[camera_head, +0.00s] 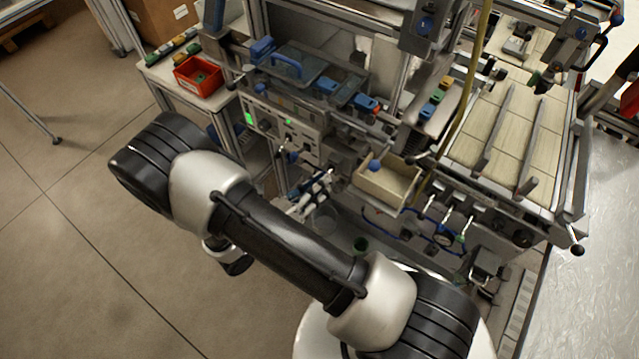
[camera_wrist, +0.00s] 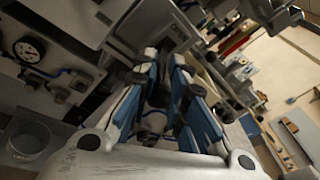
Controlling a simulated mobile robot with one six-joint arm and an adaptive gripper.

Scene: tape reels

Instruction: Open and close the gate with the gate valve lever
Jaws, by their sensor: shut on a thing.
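My gripper (camera_head: 313,190) reaches in at the front of the machine in the head view, below the grey control panel. In the wrist view its two blue-padded fingers (camera_wrist: 168,75) stand close around a small grey part (camera_wrist: 154,122), which looks like the gate valve lever. The fingers are shut on it. Its far end and the gate are hidden behind the fingers and the machine housing. In the head view the contact is too small to make out.
The control panel (camera_head: 285,125) with green lights is just above my gripper. An open beige bin (camera_head: 390,183) stands to its right, with a blue ball (camera_head: 375,165) at its edge. A red bin (camera_head: 198,77) sits on the left bench. A round gauge (camera_wrist: 29,49) shows in the wrist view.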

